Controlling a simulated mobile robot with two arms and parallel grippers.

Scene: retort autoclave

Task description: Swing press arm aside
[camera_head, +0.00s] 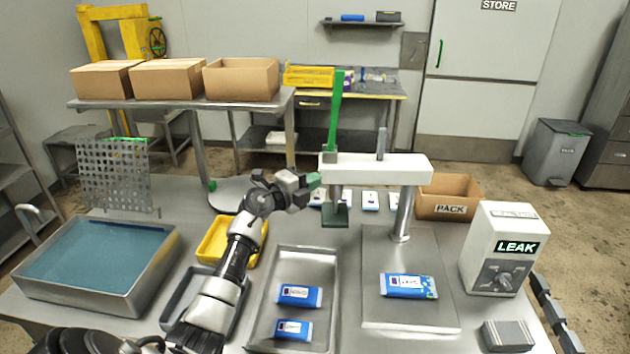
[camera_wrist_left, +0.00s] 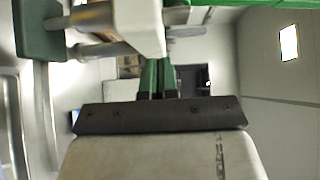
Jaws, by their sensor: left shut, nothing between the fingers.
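The press arm (camera_head: 385,168) is a white beam on a metal post (camera_head: 403,215) at the back of a metal plate (camera_head: 415,318). A green lever (camera_head: 335,110) stands up from its left end, and a dark green press pad (camera_head: 336,215) hangs below that end. The beam reaches left, beyond the plate. My left gripper (camera_head: 316,180) is shut and empty, its green tips at the beam's left end; I cannot tell if they touch. In the left wrist view the shut green fingers (camera_wrist_left: 157,76) show close to the white beam (camera_wrist_left: 138,25). My right gripper is out of view.
A blue pouch (camera_head: 408,286) lies on the plate. A metal tray (camera_head: 292,254) with two pouches is left of it. A LEAK box (camera_head: 502,247) and PACK carton (camera_head: 450,190) stand right. A yellow bin (camera_head: 215,240) and water basin (camera_head: 165,262) are left.

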